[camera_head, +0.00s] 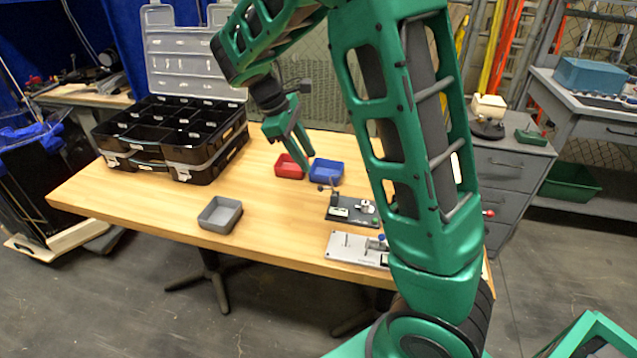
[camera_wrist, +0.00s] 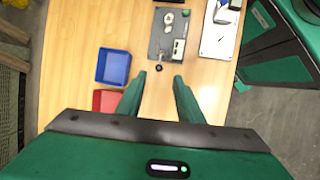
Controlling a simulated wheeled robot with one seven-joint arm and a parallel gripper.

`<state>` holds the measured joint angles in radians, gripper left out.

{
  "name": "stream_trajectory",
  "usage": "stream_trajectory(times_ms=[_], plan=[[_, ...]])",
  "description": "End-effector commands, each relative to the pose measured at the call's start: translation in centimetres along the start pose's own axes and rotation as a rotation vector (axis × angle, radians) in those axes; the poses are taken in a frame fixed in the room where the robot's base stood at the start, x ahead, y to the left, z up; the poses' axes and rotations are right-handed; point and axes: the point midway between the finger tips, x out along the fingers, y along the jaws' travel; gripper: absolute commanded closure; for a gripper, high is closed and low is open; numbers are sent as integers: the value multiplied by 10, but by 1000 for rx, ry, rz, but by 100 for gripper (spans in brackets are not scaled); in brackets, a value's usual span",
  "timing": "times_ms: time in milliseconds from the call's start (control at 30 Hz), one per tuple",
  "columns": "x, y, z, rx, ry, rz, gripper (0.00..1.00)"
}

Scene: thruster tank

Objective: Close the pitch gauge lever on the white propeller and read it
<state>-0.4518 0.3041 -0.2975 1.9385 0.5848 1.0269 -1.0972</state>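The pitch gauge has a dark grey base plate (camera_head: 340,215), which lies on the wooden table; it also shows in the wrist view (camera_wrist: 162,46). A white propeller (camera_head: 367,206) sits on the plate, and it also shows in the wrist view (camera_wrist: 168,19). A small white readout block (camera_wrist: 179,47) stands beside it; its reading is too small to make out. A lever with a black knob (camera_wrist: 159,67) sticks out at the plate's near edge and looks raised in the head view. My gripper (camera_wrist: 159,79) is open and empty above the table, with the knob appearing just beyond its fingertips.
A blue bin (camera_head: 326,171) and a red bin (camera_head: 288,166) stand left of the gauge. A grey tray (camera_head: 220,214) is at the table's front edge. A second, light-plated fixture (camera_head: 350,249) lies nearer, partly behind my arm. A black organizer case (camera_head: 185,130) stands open at left.

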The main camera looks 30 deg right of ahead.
Motion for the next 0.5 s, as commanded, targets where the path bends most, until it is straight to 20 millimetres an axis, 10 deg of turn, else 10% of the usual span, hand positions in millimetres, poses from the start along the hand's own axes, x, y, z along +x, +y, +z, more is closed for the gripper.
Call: stream_trajectory(times_ms=[500], plan=[[63,0,-6,-24,-8,6,66]])
